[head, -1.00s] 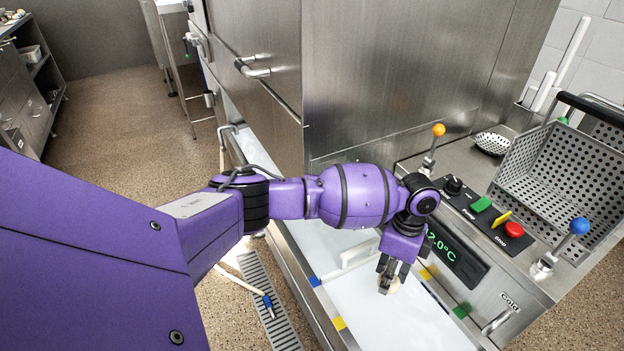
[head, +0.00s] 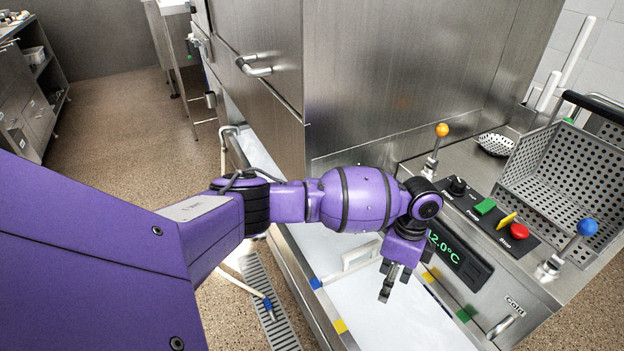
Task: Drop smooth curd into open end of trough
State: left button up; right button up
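My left gripper (head: 393,286) points down over the near end of the trough (head: 395,322), which holds a smooth white surface. Its dark fingers are apart and no curd shows between them. The curd is not visible now; I cannot tell whether it lies under the white surface or behind the fingers. A white divider with a handle (head: 347,264) stands across the trough just left of the gripper. My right gripper is out of view.
The control panel with a green button (head: 485,206), red button (head: 519,231) and temperature display (head: 459,253) sits right of the gripper. A perforated basket (head: 560,183) and levers with orange (head: 442,130) and blue (head: 587,227) knobs stand beyond. A steel cabinet (head: 400,80) rises behind.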

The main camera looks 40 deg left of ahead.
pick_arm(q)
notch_tip(320, 180, up, 11)
jog(key=w, duration=0.2)
jog(key=shift+w+a+r, duration=0.15)
jog(key=shift+a+r, duration=0.05)
jog(key=shift+a, duration=0.05)
dwell(0.4)
